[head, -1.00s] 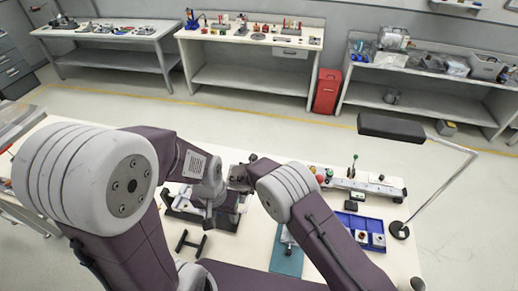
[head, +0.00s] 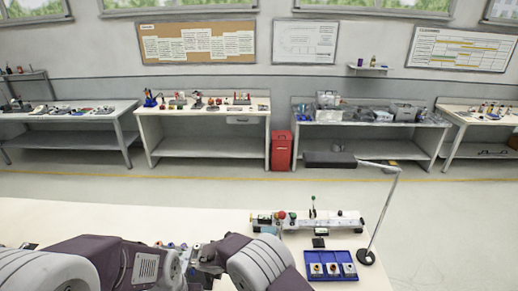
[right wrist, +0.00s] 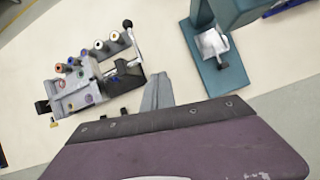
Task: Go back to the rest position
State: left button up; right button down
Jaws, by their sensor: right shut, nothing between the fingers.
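My right gripper (right wrist: 158,93) shows in the right wrist view as grey fingers closed together, with nothing between them. It is above the pale table, between a grey fixture (right wrist: 75,95) with several cylinders and a teal stand (right wrist: 215,80), apparently apart from both. In the head view both my arms come in at the bottom edge, bent toward each other near the middle. The fingers of both grippers are not visible there, and my left gripper cannot be made out.
Workbenches and a red bin (head: 281,151) stand along the back.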

jog(key=s+d+r+m+g+b, duration=0.1)
jog(key=s+d+m+b, duration=0.15)
jog(key=d+m, duration=0.6)
jog(key=s+d+r+m+g+b, duration=0.15)
jog(key=d+m+b, duration=0.25)
jog(key=d+m, duration=0.45)
jog(key=s+d+f+m+g+b, duration=0.2)
jog(key=s+d+m+b, duration=0.3)
jog(key=s+d+m, duration=0.8)
jog(key=s+m, duration=0.3)
jog(key=m, duration=0.1)
jog(key=shift+s, duration=0.3)
